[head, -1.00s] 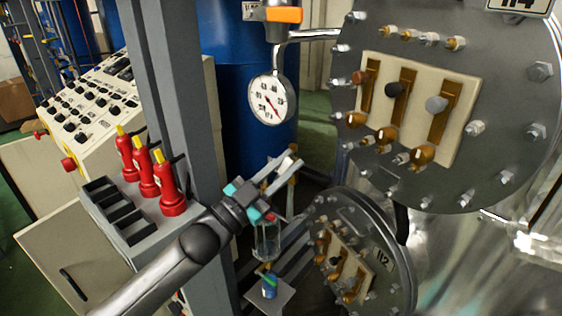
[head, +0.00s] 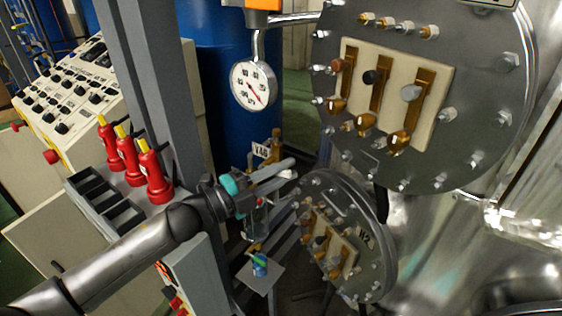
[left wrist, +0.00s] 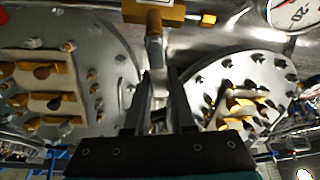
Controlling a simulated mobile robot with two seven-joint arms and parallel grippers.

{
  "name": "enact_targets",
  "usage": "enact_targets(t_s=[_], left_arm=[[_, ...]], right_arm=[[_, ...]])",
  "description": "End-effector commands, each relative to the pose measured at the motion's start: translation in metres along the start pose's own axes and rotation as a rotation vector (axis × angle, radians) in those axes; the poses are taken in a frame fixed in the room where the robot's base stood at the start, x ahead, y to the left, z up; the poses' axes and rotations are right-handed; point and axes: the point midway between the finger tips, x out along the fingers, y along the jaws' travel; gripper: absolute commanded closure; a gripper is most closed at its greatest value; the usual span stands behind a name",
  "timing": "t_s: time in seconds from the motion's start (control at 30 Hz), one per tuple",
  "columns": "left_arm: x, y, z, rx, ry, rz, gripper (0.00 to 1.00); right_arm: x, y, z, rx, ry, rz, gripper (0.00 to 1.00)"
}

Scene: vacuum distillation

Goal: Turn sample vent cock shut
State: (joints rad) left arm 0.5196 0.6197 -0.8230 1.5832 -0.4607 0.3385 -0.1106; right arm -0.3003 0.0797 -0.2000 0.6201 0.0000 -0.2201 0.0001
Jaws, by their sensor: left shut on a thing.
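The sample vent cock appears as a brass valve (head: 276,143) behind a tag in the head view, just above my left gripper's fingers. In the left wrist view its brass body (left wrist: 168,13) is at the top, and a lever (left wrist: 154,52) runs down from it between my fingers. My left gripper (head: 287,170) is shut on this lever; in the left wrist view the fingers (left wrist: 163,95) stand on both sides of its end. In the head view the fingers hide the lever, so its exact angle is unclear. My right gripper is not in view.
A clear glass vessel (head: 257,218) hangs just below my gripper, above a small blue container (head: 260,266). A round flange (head: 365,240) stands close at the right. A grey post (head: 160,90) and red bottles (head: 154,176) are beside my left arm.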

Motion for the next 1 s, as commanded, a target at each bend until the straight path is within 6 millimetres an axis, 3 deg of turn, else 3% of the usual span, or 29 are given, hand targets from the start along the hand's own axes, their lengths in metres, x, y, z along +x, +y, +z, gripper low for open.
enact_targets(t_s=[0.4, 0.97, 1.0], left_arm=[[-0.001, 0.011, 0.003, 0.191, 0.0, 0.08, 1.0], [-0.002, 0.014, 0.004, 0.224, -0.001, 0.094, 1.0], [-0.002, 0.014, 0.004, 0.224, -0.001, 0.094, 0.77]], right_arm=[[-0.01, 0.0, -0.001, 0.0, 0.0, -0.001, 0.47], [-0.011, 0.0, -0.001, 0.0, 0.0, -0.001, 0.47], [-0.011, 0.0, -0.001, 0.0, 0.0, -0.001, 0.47]])
